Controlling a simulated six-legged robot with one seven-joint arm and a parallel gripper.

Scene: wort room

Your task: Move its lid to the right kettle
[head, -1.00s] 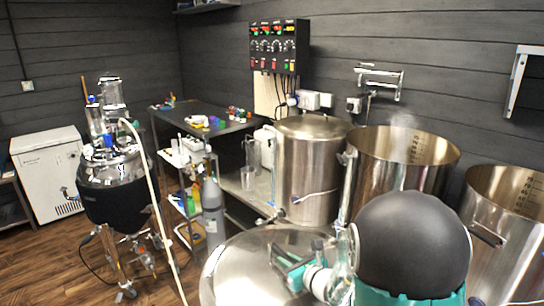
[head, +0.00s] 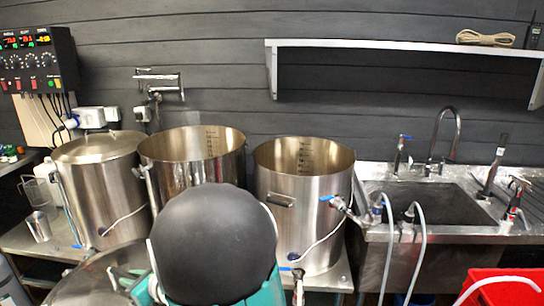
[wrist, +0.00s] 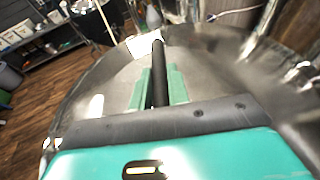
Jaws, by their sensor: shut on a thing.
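The right kettle (head: 295,215) is a tall steel pot, open at the top, with a side handle and a tap, standing left of the sink. The lid (head: 82,283) is a wide, shiny steel disc, partly cut off at the lower left of the head view. It fills much of the wrist view (wrist: 105,80). My gripper (wrist: 155,88) has teal fingers and is shut on the lid's dark bar handle. In the head view my gripper is mostly hidden by my own arm. The lid is apart from the right kettle, to its left and nearer me.
The middle kettle (head: 170,175) is open; the left kettle (head: 100,190) is covered. A sink (head: 445,203) with taps and hoses stands right of the kettles. A wall shelf (head: 400,46) hangs above. A red bin (head: 500,285) is at the lower right.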

